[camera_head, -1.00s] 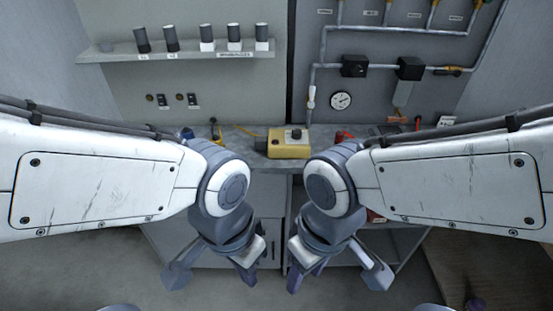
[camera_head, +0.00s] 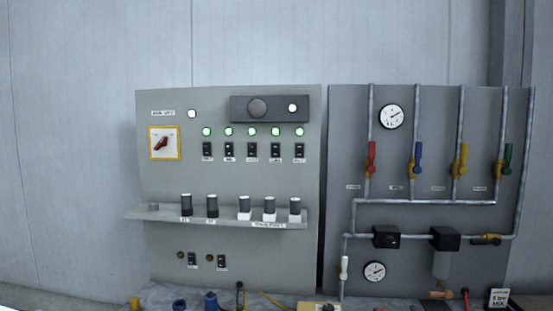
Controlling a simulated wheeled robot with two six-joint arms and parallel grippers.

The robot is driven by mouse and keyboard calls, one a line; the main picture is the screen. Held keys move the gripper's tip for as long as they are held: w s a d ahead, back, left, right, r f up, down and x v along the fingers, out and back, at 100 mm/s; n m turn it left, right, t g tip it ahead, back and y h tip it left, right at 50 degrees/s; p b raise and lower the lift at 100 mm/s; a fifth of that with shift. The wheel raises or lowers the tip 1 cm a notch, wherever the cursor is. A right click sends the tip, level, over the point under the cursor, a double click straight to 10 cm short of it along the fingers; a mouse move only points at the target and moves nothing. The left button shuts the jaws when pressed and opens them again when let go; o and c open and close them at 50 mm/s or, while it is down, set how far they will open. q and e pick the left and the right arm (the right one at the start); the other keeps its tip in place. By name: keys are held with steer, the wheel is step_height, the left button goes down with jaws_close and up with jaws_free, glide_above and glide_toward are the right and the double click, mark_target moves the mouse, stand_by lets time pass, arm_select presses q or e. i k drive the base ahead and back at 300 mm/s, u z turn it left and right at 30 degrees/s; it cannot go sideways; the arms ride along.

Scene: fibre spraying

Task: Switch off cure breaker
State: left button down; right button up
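A grey electrical panel (camera_head: 230,105) is on the wall left of centre. It carries a row of several small black breakers, from the leftmost breaker (camera_head: 208,149) to the rightmost breaker (camera_head: 299,149). A lit green lamp (camera_head: 252,132) sits above the middle breaker, and the other breakers have lit green lamps too. The small labels under the breakers are too blurred to read, so I cannot tell which is the cure breaker. Two more small black switches (camera_head: 192,259) sit low on the panel. Neither of my grippers is in view.
A red rotary switch (camera_head: 161,144) on a yellow-edged plate is at the panel's left. A shelf (camera_head: 160,213) with several dark-topped cylinders juts out below the breakers. On the right, a pipe board (camera_head: 345,130) holds coloured valves and gauges. A bench (camera_head: 265,292) runs along the bottom.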

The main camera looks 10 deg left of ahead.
mark_target(275, 147)
steer(key=k, duration=0.65)
steer(key=u, duration=0.6)
steer(key=i, duration=1.2)
steer(key=z, duration=0.6)
